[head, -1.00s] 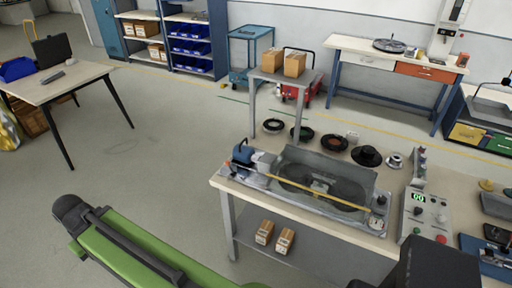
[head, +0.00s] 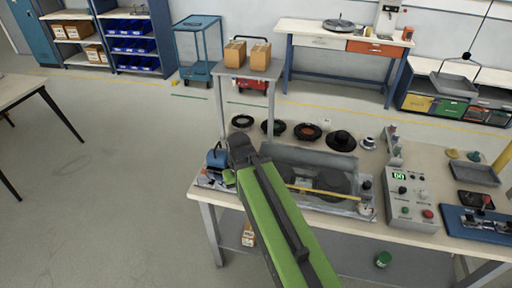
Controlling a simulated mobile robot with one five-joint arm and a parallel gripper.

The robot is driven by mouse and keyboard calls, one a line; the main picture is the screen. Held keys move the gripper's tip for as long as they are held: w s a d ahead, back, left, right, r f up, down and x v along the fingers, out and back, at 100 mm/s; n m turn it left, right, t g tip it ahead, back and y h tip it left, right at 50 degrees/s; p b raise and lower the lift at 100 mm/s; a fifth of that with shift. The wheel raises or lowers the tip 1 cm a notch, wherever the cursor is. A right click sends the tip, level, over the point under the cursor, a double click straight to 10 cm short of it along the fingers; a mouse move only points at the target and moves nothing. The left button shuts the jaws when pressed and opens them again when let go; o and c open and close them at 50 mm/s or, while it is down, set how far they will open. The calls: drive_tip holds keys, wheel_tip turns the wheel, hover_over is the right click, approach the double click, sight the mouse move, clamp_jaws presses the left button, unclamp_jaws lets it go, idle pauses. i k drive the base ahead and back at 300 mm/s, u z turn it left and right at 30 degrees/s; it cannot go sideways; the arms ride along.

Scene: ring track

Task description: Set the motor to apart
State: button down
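A ring track rig stands on the workbench, with a grey trough (head: 312,160) and a yellow rod (head: 318,192) along its front. A blue motor-like part (head: 217,158) sits at its left end. My green arm partly covers that end, so I cannot tell whether the motor touches the rest of the rig. A grey control box (head: 410,199) to the right has a lit green display, knobs and buttons; the digits are too small to read surely. My arm's dark joint shows in front of the rig's left end, but my gripper's fingers do not show.
The workbench (head: 350,228) has several dark rings (head: 307,131) along its back edge and a blue tray (head: 482,224) at right. The floor at left is mostly clear.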

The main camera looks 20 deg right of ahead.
sight(217, 160)
drive_tip(key=z, duration=0.15)
drive_tip(key=k, duration=0.85)
drive_tip(key=u, duration=0.2)
drive_tip(key=i, duration=0.85)
drive_tip(key=z, duration=0.05)
drive_tip(key=k, duration=0.65)
drive_tip(key=u, duration=0.7)
drive_tip(key=i, duration=1.25)
drive_tip(key=u, duration=0.55)
